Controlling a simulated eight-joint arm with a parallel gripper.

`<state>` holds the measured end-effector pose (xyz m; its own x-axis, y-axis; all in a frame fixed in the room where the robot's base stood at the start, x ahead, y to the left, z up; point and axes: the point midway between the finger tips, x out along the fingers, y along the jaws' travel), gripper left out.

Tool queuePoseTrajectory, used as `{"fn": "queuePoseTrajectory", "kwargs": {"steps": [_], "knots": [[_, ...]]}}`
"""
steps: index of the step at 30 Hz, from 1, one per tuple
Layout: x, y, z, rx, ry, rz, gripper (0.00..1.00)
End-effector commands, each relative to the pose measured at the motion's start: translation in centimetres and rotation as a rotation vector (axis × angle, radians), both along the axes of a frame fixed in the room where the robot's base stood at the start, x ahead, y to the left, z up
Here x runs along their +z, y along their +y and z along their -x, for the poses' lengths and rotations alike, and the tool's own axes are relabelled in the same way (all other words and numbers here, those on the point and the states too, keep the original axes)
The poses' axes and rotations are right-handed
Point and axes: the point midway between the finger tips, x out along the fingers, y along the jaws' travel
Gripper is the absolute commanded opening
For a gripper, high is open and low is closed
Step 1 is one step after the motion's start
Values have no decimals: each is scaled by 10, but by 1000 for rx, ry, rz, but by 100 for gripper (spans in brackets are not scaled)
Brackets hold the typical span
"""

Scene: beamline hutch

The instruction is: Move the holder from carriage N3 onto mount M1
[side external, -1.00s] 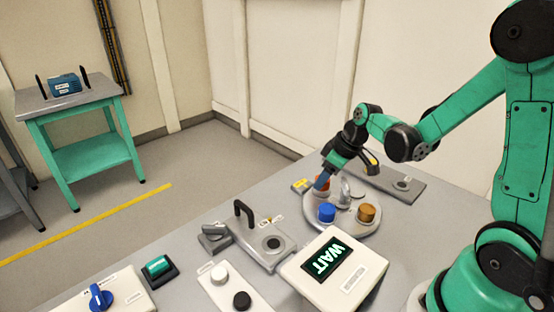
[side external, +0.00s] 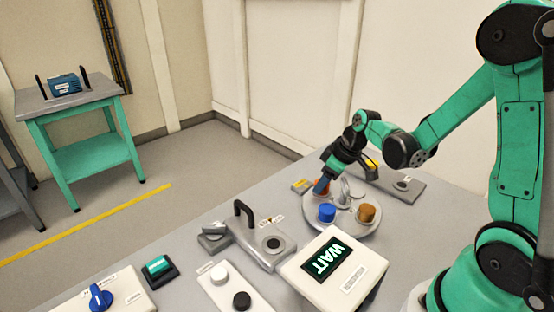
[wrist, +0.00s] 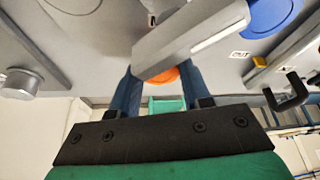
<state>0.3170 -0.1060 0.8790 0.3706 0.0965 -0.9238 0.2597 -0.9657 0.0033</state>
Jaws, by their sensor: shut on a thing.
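An orange holder (side external: 325,188) stands on the round grey disc (side external: 350,229) at its back left. My gripper (side external: 321,185) reaches down there with its blue fingers shut on it. The wrist view shows the orange holder (wrist: 163,76) between the two fingers, partly hidden behind a grey bar (wrist: 195,38). A grey plate (side external: 262,255) with a dark round seat and a black handle lies left of the disc. Another grey plate (side external: 415,190) with a round seat lies behind the disc. Labels are too small to tell which is M1 or which carriage is N3.
A blue holder (side external: 327,213) and an orange-brown holder (side external: 366,213) stand on the disc near a grey upright handle (side external: 344,190). A display box reading WAIT (side external: 325,258) sits in front. A blue knob (side external: 100,297) and green button (side external: 157,266) are at front left.

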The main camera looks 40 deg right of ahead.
Motion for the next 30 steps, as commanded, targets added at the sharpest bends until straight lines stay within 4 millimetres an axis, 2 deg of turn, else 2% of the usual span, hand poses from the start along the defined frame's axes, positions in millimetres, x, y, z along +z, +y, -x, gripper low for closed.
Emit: {"fn": "queuePoseTrajectory", "kwargs": {"steps": [5, 6, 9, 20, 30], "knots": [[0, 0, 0, 0, -1, 0, 0], [0, 0, 0, 0, -1, 0, 53], [0, 0, 0, 0, -1, 0, 79], [2, 0, 1, 0, -1, 0, 79], [34, -4, 13, -2, -1, -1, 79]]}}
